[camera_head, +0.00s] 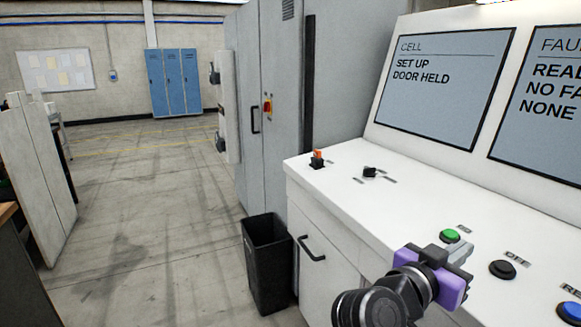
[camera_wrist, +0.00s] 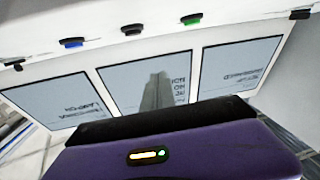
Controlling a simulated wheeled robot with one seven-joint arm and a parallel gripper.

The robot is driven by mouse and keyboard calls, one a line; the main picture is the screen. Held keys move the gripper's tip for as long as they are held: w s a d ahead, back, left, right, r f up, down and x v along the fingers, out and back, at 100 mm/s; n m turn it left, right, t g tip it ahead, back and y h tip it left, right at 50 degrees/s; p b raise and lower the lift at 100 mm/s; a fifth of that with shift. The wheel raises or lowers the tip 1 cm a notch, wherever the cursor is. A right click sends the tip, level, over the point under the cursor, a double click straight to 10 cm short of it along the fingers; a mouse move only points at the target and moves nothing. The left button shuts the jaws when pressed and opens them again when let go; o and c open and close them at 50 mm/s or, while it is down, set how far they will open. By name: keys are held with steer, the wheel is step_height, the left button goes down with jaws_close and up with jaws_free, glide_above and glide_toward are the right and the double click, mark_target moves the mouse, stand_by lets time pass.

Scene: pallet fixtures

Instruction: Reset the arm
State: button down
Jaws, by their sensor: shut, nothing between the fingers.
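My arm reaches in from the bottom of the head view. My gripper (camera_head: 460,256), with a purple body and grey fingers, is over the white console (camera_head: 400,205), close to the green button (camera_head: 450,236). Its fingers are shut with nothing between them. I cannot tell whether they touch the console. The green button (camera_wrist: 192,20) shows at the top of that view, beside a black button (camera_wrist: 132,29) and a blue button (camera_wrist: 73,42).
Screens above the console read "SET UP DOOR HELD" (camera_head: 440,90) and, cut off, a fault panel (camera_head: 545,110). An orange-topped switch (camera_head: 317,159) and a black knob (camera_head: 370,172) are on the console. A black bin (camera_head: 268,265) stands beside it. The floor (camera_head: 150,200) at left is clear.

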steer(key=w+a+f+n+t+y, duration=0.1)
steer(key=w+a+n+t+y, duration=0.35)
steer(key=a+n+t, duration=0.3)
steer(key=s+a+f+n+t+y, duration=0.3)
steer(key=s+a+f+n+y, duration=0.4)
steer(key=s+f+y, duration=0.25)
steer(key=s+f+m+g, duration=0.1)
steer(key=s+f, duration=0.1)
steer(key=s, duration=0.9)
steer(key=s+f+g+y, duration=0.1)
steer(key=s+f, duration=0.2)
steer(key=s, duration=0.9)
steer(key=s+f+m+g, duration=0.1)
steer(key=s+f, duration=0.2)
steer(key=s, duration=0.8)
steer(key=shift+s+f+m+g+y, duration=0.15)
steer(key=shift+f+m+g+y, duration=0.1)
steer(key=shift+m+g+y, duration=0.15)
steer(key=shift+d, duration=0.1)
